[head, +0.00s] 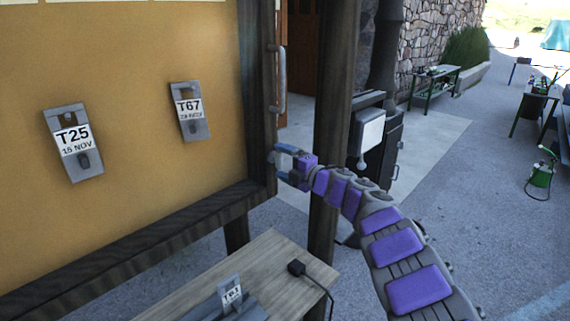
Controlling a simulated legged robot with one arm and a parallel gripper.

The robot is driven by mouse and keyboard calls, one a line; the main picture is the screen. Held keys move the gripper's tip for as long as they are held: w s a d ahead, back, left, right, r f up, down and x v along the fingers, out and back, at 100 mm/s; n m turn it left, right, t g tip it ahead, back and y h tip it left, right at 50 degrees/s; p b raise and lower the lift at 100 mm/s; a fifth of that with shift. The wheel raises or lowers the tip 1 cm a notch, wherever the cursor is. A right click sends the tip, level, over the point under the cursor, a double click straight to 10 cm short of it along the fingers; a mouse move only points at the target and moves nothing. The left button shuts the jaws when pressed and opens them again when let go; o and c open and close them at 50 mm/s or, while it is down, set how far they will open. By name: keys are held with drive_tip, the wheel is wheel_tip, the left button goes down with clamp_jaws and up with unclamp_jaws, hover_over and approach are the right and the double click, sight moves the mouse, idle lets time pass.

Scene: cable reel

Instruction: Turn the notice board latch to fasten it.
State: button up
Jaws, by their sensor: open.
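The notice board (150,130) fills the left of the head view, a tan panel in a dark wooden frame. A grey vertical pull handle (281,80) is on its right frame post. My gripper (275,160) is open at the right post, below the handle, with its fingertips close to the wood. The latch cannot be made out clearly; it may be hidden at the fingertips. I cannot tell whether the fingers touch anything there.
Two tags, T25 (73,142) and T67 (189,112), hang on the board. A wooden table (270,262) with a black plug (296,268) stands below. A dark post (330,130) and a cabinet (384,150) are behind my gripper. Open paving (490,210) lies right.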

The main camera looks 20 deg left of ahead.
drive_tip(key=shift+s+d+f, duration=0.1)
drive_tip(key=shift+s+d, duration=0.15)
drive_tip(key=shift+d, duration=0.2)
drive_tip(key=p+v, duration=0.1)
drive_tip(key=v, duration=1.5)
drive_tip(key=shift+d, duration=0.25)
drive_tip(key=shift+w, duration=0.1)
